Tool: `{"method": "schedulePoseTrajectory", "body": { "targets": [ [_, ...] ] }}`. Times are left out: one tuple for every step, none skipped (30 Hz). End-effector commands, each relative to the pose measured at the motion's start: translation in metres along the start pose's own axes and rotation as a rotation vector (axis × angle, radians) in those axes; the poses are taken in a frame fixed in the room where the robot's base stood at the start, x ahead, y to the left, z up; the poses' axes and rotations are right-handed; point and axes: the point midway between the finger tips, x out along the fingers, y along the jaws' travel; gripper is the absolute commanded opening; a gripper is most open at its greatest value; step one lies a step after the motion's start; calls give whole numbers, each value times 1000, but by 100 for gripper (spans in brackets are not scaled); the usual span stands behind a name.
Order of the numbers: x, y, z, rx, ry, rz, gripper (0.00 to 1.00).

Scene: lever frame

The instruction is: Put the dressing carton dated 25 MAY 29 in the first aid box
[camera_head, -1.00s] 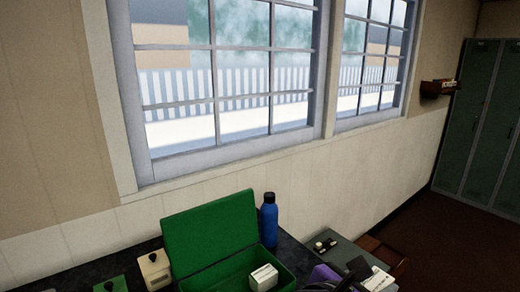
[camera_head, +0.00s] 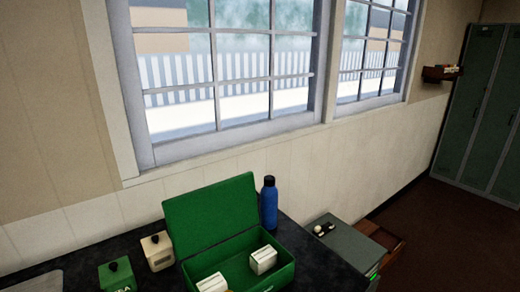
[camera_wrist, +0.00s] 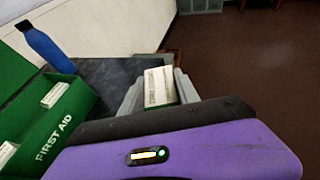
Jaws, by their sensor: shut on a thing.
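The green first aid box (camera_head: 285,275) stands open on the dark worktop, its lid raised at the back. Two white cartons lie inside, one at the right (camera_head: 263,259) and one at the front left (camera_head: 212,283). The wrist view shows the box (camera_wrist: 75,112) at the left, with its FIRST AID lettering. My gripper (camera_wrist: 160,92), with its purple housing, is shut on a white carton (camera_wrist: 158,86) with dark print, too blurred to read its date. The held carton is to the right of the box and apart from it. My gripper is outside the head view.
A blue bottle (camera_head: 269,203) stands close behind the box's right side. A green container (camera_head: 116,274) and a cream container (camera_head: 157,251), both with black knobs, stand to its left. A grey cabinet (camera_head: 340,248) with small items on top stands at the right.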

Motion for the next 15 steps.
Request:
{"method": "schedulePoseTrajectory", "body": {
  "targets": [
    [4,-5,-20,-23,8,32,0],
    [5,-6,-29,-32,8,59,0],
    [8,-7,-41,-46,8,91,0],
    [10,-8,-51,-57,9,116,0],
    [12,-10,-60,-66,9,140,0],
    [14,-10,-72,-81,9,174,0],
    [17,-12,-82,-91,9,199,0],
    [18,-13,-91,-100,9,223,0],
    [21,-13,-104,-116,9,259,0],
    [23,-15,-113,-124,8,284,0],
    [25,-16,-122,-136,9,309,0],
    [28,-16,-134,-151,8,344,0],
    [30,-18,-144,-159,8,368,0],
    [32,-17,-153,-170,8,395,0],
    [34,-18,-164,-184,6,426,0]
  ]
}}
